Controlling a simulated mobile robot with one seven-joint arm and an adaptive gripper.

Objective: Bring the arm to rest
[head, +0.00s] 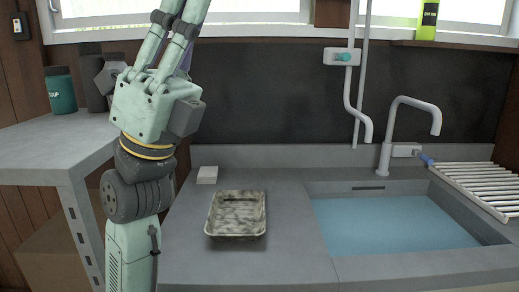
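My arm, pale green with dark joints, stands upright at the left of the head view and runs out of the top edge of the picture. A dark slot or strip shows near the tray's far end. No mushrooms can be made out.
A small white block (207,174) lies behind the tray. A sink (395,224) with bluish water, a tap (412,103) and a drying rack (482,182) are at the right. A grey shelf (50,150) at the left bears a teal jar (61,92). Counter around the tray is clear.

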